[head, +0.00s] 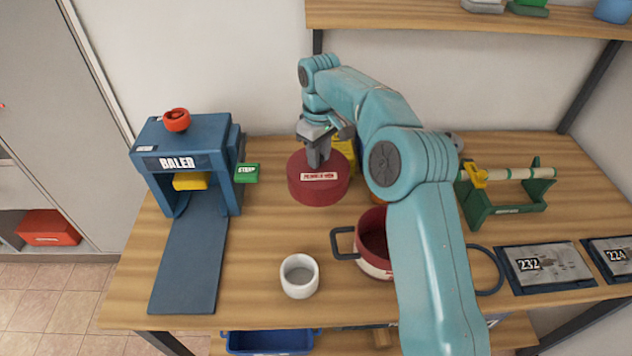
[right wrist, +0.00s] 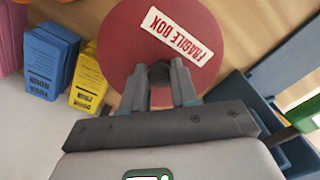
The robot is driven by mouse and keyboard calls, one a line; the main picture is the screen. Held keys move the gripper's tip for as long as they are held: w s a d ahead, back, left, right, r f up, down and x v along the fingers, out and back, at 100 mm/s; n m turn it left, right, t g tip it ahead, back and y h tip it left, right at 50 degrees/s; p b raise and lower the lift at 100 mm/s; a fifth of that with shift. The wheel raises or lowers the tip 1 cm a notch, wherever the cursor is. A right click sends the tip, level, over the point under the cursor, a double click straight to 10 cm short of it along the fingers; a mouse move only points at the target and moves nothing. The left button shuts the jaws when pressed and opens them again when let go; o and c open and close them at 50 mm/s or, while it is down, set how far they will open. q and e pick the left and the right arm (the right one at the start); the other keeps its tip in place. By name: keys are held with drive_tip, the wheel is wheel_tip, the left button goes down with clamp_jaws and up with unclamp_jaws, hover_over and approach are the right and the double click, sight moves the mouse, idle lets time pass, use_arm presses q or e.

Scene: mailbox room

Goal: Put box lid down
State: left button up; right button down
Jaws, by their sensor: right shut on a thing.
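The round red box lid (head: 318,192) is toward the back of the table, right of the baler. Its white label reads "FRAGILE BOX" in the right wrist view, where the red top (right wrist: 125,40) fills the upper middle. My right gripper (head: 317,155) comes from above and is shut on the lid's dark central knob (right wrist: 159,72). The lid is at or close to the tabletop; I cannot tell whether it touches. An open red container (head: 373,238) with a dark side handle stands nearer the front, partly hidden by my right arm. My left gripper is not in view.
The blue baler (head: 187,160) stands left with its ramp. A white cup (head: 299,276) is at the front. Yellow cards (right wrist: 88,77) and blue cards (right wrist: 47,62) stand near the lid. A green holder (head: 508,195) is right. Bare wood lies between lid and cup.

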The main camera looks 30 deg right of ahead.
sight(318, 174)
wheel_tip(318, 174, down, 7)
drive_tip(key=shift+r, duration=0.1)
drive_tip(key=shift+w+d+f, duration=0.1)
drive_tip(key=shift+f, duration=0.1)
drive_tip(key=shift+f, duration=0.15)
drive_tip(key=c, duration=0.9)
unclamp_jaws()
drive_tip(key=shift+o, duration=0.2)
wheel_tip(318, 174, up, 12)
drive_tip(key=shift+r+p, duration=0.25)
drive_tip(key=shift+p, duration=0.25)
